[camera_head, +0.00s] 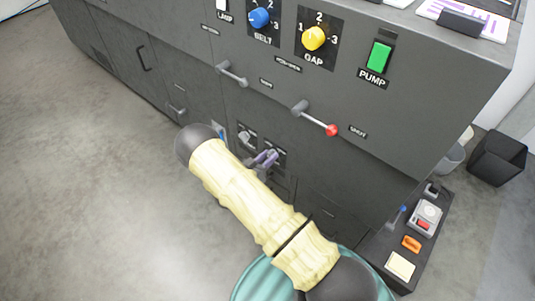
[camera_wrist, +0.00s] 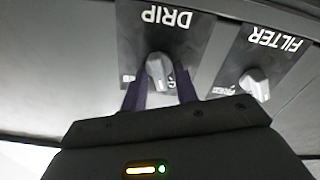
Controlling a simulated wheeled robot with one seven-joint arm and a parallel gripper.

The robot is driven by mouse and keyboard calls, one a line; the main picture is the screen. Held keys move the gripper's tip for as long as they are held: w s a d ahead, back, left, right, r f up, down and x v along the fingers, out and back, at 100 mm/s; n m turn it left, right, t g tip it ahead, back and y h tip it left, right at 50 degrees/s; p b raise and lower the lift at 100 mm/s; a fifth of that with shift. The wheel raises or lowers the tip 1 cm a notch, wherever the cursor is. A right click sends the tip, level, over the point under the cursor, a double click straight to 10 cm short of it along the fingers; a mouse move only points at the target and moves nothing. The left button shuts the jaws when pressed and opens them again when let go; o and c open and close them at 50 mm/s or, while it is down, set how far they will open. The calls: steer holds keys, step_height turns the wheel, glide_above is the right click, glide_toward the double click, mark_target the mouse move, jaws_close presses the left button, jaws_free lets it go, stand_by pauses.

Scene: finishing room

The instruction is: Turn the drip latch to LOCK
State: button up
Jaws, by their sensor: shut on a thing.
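The drip latch (camera_wrist: 160,68) is a grey knob on a dark plate marked DRIP, upside down in the wrist view. My gripper (camera_wrist: 160,84) has its two purple fingers on either side of the knob and is shut on it. The knob stands nearly upright in that picture. The small words at its sides are partly hidden by the fingers, so I cannot read which setting it points to. In the head view my gripper (camera_head: 265,159) is at the low front of the grey cabinet, and its fingers largely cover the latch.
A similar filter latch (camera_wrist: 254,84) sits close beside, also in the head view (camera_head: 245,137). Above are a lever with a red knob (camera_head: 331,129), a yellow gap dial (camera_head: 314,38) and a green pump switch (camera_head: 379,57). A tray (camera_head: 376,246) of small items stands at right. Floor at left is clear.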

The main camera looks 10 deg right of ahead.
steer(key=n, duration=0.2)
steer(key=n+p, duration=0.1)
steer(key=n, duration=0.1)
steer(key=shift+f+n, duration=0.2)
steer(key=shift+n, duration=0.1)
stand_by(0.4)
steer(key=o, duration=0.6)
steer(key=shift+r, duration=0.1)
steer(key=p+v, duration=0.4)
steer(key=v, duration=1.3)
steer(key=shift+s+a, duration=0.15)
steer(key=shift+a, duration=0.05)
